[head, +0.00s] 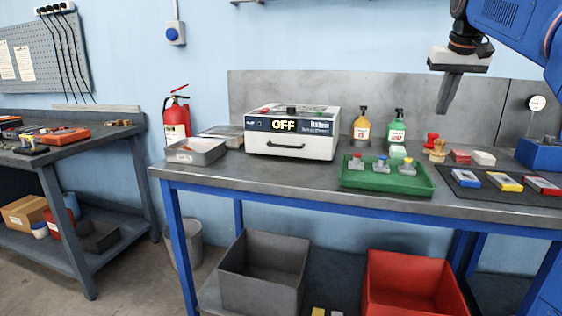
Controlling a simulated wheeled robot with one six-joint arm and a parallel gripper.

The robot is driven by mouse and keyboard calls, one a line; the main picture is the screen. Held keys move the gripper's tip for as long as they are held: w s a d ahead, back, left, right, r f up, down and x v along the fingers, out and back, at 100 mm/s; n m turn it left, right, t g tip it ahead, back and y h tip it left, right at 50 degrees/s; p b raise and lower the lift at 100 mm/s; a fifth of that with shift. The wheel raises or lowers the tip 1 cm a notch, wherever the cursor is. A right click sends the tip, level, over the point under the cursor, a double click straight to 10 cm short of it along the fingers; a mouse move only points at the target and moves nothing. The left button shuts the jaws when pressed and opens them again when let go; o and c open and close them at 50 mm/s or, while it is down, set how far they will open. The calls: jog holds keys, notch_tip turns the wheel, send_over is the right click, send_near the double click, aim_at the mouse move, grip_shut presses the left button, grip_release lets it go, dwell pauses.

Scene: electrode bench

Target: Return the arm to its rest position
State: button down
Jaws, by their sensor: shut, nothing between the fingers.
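My gripper (447,108) hangs in the air above the right part of the bench (260,180), its fingers pointing down and slightly left. It is shut and empty. My blue arm comes in from the top right corner. Below the gripper are a red stamp-like piece and a wooden one (438,151), clear of the fingers. A white box-shaped device (330,140) with a display reading "OFF" stands left of the gripper.
A green tray (425,189) holds several small grey pieces with coloured tops. A yellow bottle (361,128) and a green bottle (397,130) stand behind it. Several coloured blocks lie on a dark mat (468,190). A metal tray (215,153) sits at the left end.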

jog(key=s+a+f+n, duration=0.1)
jog(key=s+a+f, duration=0.3)
jog(key=s+f, duration=0.7)
jog(key=s+a+f, duration=0.5)
jog(key=s+f, duration=0.6)
jog(key=f, duration=0.3)
jog(key=s+a+f+n+y, duration=0.1)
jog(key=s+a+f, duration=0.4)
jog(key=s+f, duration=0.7)
jog(key=shift+f+n, duration=0.25)
jog(key=shift+n, duration=0.05)
